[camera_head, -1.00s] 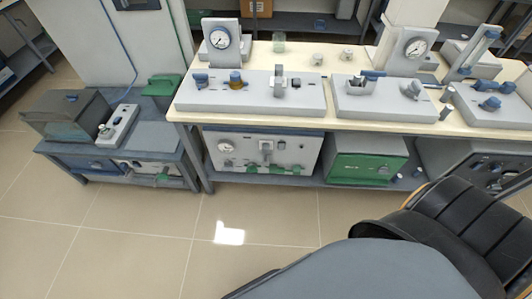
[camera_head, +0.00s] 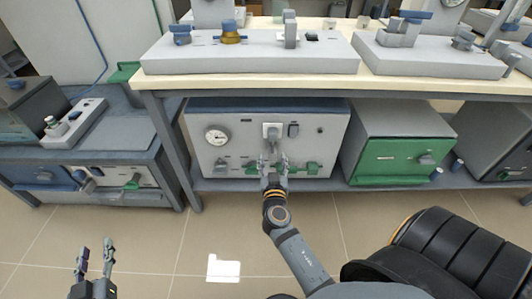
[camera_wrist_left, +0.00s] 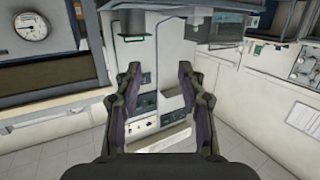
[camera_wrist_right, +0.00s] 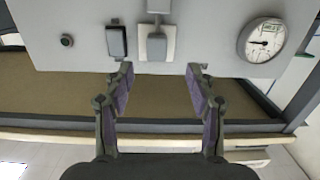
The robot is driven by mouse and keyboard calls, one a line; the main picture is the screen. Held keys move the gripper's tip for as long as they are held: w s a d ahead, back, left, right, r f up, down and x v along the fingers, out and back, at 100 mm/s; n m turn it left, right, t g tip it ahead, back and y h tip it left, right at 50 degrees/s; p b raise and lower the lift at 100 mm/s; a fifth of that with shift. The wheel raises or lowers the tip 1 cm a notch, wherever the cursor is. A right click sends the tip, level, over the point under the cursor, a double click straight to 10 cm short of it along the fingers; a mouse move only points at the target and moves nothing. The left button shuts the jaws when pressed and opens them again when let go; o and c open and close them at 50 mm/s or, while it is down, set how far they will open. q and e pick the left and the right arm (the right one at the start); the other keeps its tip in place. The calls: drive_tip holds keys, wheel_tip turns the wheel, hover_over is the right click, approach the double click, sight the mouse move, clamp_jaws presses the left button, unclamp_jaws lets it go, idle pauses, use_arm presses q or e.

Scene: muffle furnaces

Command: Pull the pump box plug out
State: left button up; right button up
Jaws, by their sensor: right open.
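The pump box (camera_head: 235,165) is a grey box with a round gauge on the shelf under the bench. Its plug (camera_head: 272,132) sits in a white socket plate on the front face. In the right wrist view the grey plug (camera_wrist_right: 156,46) stands on its plate, beyond and between the fingers. My right gripper (camera_head: 273,163) is open and empty in front of the box, a little below the plug and apart from it. It also shows in the right wrist view (camera_wrist_right: 160,80). My left gripper (camera_head: 96,250) is open and empty over the floor, well left of the box.
A switch (camera_head: 293,129) is right of the plug and green valve handles (camera_head: 308,169) are below it. A green-fronted box (camera_head: 395,160) stands to the right. The bench top (camera_head: 375,78) overhangs the shelf. A low table (camera_head: 120,140) is left. The floor in front is clear.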

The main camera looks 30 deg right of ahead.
sight(273, 134)
drive_tip(key=shift+m+h, duration=0.3)
drive_tip(key=shift+h, duration=0.2)
drive_tip(key=w+d, duration=0.1)
drive_tip(key=w, duration=0.1)
drive_tip(key=w+d+r, duration=0.1)
drive_tip(key=w+d, duration=0.1)
drive_tip(key=w, duration=0.1)
drive_tip(key=w+d+r, duration=0.1)
drive_tip(key=w+d, duration=0.1)
drive_tip(key=w, duration=0.1)
drive_tip(key=shift+d+p, duration=0.15)
drive_tip(key=shift+p, duration=0.2)
drive_tip(key=shift+w+d, duration=0.3)
drive_tip(key=shift+w, duration=0.2)
use_arm(q)
drive_tip(key=f, duration=0.1)
drive_tip(key=s+f+g, duration=0.2)
drive_tip(key=shift+d+f, duration=0.2)
drive_tip(key=shift+f, duration=0.05)
use_arm(e)
drive_tip(key=shift+t, duration=0.3)
drive_tip(key=shift+c, duration=0.3)
clamp_jaws()
